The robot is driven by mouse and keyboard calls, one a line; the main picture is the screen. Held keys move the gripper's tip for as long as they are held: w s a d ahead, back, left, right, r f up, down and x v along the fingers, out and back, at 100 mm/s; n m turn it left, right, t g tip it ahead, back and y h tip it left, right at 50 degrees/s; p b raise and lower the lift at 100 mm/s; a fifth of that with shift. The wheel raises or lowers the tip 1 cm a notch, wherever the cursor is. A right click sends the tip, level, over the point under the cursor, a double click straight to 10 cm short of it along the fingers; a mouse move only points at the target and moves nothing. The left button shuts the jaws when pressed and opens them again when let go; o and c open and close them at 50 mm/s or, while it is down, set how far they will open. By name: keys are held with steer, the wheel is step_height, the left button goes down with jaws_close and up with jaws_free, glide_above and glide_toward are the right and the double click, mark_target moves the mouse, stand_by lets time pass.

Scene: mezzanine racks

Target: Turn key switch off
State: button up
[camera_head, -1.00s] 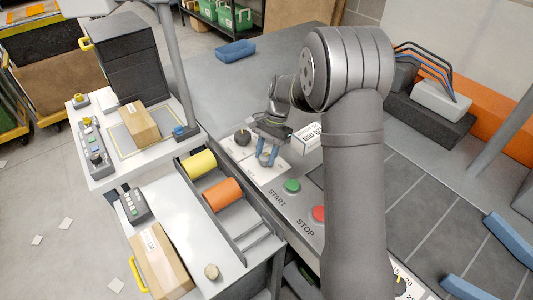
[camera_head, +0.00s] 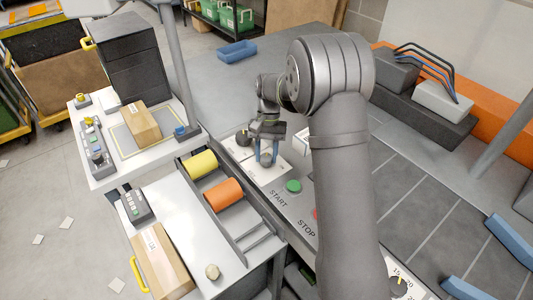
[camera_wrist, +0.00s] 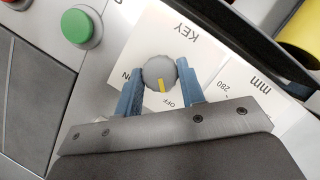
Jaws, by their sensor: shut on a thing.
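The key switch (camera_wrist: 160,75) is a round grey knob with a yellow mark on a white plate lettered KEY. My gripper (camera_wrist: 159,82) has its two blue fingers on either side of the knob, shut on it. The yellow mark points down in the wrist view, close to the OFF lettering. The ON lettering lies at the left, partly hidden by a finger. In the head view the key switch (camera_head: 266,160) shows small between the fingertips of my gripper (camera_head: 267,155).
A green START button (camera_head: 293,186) sits beside the key plate. A red STOP button (camera_head: 316,213) is mostly hidden by my arm. A black knob (camera_head: 244,138) stands on the plate's other side. Yellow (camera_head: 199,164) and orange (camera_head: 222,193) rollers lie to the left.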

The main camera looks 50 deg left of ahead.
stand_by(0.3)
steer(key=o, duration=1)
steer(key=v, duration=1.7)
steer(key=shift+r, duration=0.3)
steer(key=shift+f, duration=0.15)
steer(key=x, duration=1.7)
steer(key=shift+f, duration=0.15)
